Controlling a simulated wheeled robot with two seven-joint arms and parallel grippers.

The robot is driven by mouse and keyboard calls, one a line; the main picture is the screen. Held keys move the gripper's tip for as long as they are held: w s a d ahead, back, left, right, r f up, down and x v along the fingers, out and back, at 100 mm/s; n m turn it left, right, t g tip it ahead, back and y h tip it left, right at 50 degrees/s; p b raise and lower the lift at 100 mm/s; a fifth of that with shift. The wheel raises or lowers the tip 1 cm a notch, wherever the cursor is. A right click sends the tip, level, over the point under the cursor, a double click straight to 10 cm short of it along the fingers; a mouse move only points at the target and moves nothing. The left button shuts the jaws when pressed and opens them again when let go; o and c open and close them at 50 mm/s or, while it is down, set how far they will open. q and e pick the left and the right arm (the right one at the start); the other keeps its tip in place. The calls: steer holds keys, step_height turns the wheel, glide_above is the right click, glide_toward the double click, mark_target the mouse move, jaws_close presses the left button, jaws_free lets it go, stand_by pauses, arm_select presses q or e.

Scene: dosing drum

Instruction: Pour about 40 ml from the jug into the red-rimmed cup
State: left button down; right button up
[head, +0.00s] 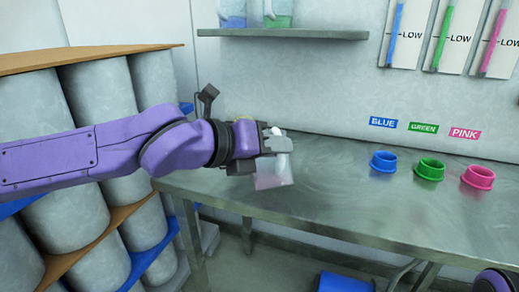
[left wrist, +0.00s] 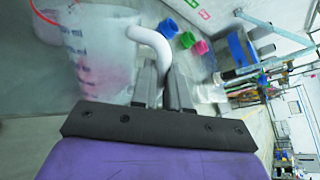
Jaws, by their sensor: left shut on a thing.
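The jug (head: 273,178) is translucent, with a white handle and some pink liquid inside. My left gripper (head: 275,142) is shut on its handle and holds it by the left end of the steel table, looking slightly tilted in the head view. In the left wrist view, the jug (left wrist: 98,55) with its dark scale marks fills the upper left, and my gripper (left wrist: 165,75) closes on the white handle. A thin red curve (left wrist: 42,14) shows beside the jug there; I cannot tell whether it is the cup's rim. No whole red-rimmed cup is visible. My right gripper is out of view.
Blue (head: 383,161), green (head: 429,169) and pink (head: 478,177) collars stand on the table (head: 330,205) under matching labels. A shelf (head: 285,33) with containers and several level gauges are on the wall. Large grey drums (head: 95,90) are stacked at left. The table's middle is clear.

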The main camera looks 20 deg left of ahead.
arm_select(q)
steer(key=shift+s+d+f+b, duration=0.1)
steer(key=shift+f+b, duration=0.1)
steer(key=shift+b, duration=0.3)
steer(key=s+d+f+m+t+b, duration=0.4)
steer(key=s+f+m+b, duration=0.2)
steer(key=b, duration=1.3)
steer(key=shift+s+f, duration=0.15)
steer(key=shift+f, duration=0.2)
